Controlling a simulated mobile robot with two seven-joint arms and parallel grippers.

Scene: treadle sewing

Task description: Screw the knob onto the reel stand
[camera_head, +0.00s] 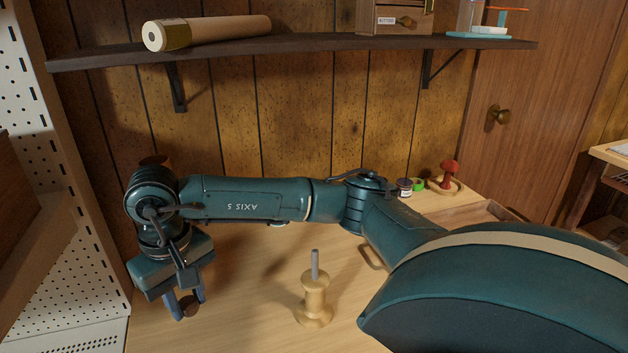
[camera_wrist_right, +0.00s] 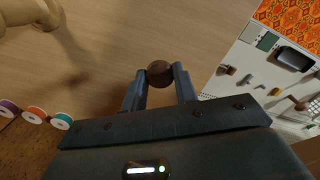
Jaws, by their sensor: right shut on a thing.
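The reel stand (camera_head: 314,300) is a pale turned-wood piece with a grey metal pin sticking up from its top. It stands upright on the table, right of my right gripper. Part of a pale wooden thing, likely the stand, shows at the top left of the right wrist view (camera_wrist_right: 30,15). My right gripper (camera_head: 191,308) points down over the table's left part, shut on a small round dark-brown knob. The knob (camera_wrist_right: 159,73) sits between the fingertips in the right wrist view. The knob is apart from the stand. My left gripper is not in view.
The wooden table (camera_head: 245,325) is clear between gripper and stand. A white pegboard (camera_head: 85,270) borders the left. A shelf (camera_head: 300,45) with a cardboard tube (camera_head: 215,31) hangs above. Small spools (camera_head: 404,187) and a red mushroom (camera_head: 449,173) stand at the back right.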

